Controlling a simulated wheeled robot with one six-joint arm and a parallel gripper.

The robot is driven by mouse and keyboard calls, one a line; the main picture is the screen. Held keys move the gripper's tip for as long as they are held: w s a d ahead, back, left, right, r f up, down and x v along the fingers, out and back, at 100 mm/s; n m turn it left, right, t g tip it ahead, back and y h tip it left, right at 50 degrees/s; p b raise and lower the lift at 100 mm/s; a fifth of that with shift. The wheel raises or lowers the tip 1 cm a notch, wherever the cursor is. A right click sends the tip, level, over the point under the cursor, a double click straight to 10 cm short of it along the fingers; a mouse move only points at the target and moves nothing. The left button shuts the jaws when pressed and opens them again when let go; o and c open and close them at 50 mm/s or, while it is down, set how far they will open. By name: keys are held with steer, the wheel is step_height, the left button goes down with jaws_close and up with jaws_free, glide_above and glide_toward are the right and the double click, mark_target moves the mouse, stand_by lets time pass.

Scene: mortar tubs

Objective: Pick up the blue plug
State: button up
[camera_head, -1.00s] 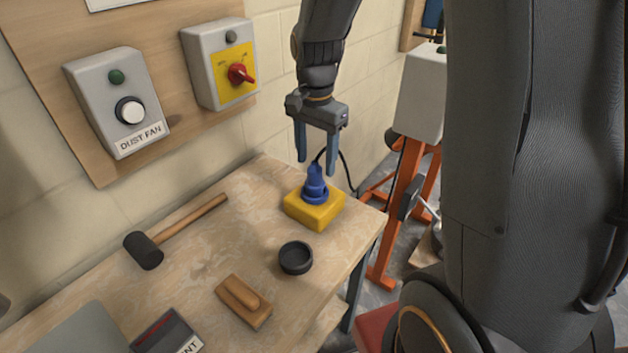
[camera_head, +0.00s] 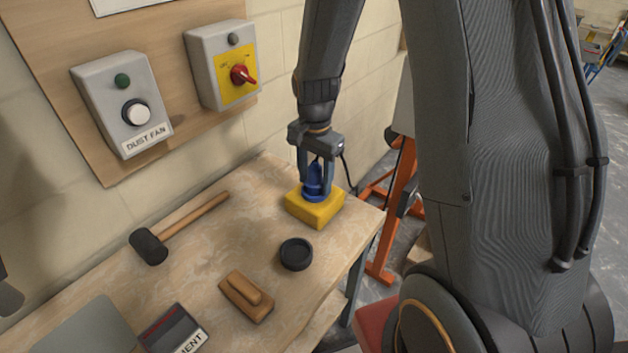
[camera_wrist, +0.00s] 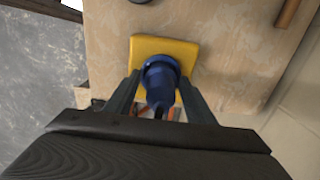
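The blue plug (camera_head: 314,182) stands upright on a yellow block (camera_head: 315,209) near the far right corner of the workbench. My gripper (camera_head: 316,188) points down over it, with one finger on each side of the plug. In the wrist view the plug (camera_wrist: 160,82) lies between the two fingers (camera_wrist: 158,95), and the yellow block (camera_wrist: 181,47) shows beyond it. A small gap seems to remain beside the plug, so the gripper looks open around it. A dark cable runs behind the gripper.
On the bench (camera_head: 205,260) are a black ring-shaped dish (camera_head: 296,254), a wooden float (camera_head: 246,296) and a mallet (camera_head: 150,246). A dust fan box (camera_head: 122,103) and a red-knobbed switch box (camera_head: 222,65) hang on the wall board. An orange stand (camera_head: 393,215) is right of the bench.

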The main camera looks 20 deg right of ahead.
steer(key=c, duration=0.8)
steer(key=shift+r, duration=0.15)
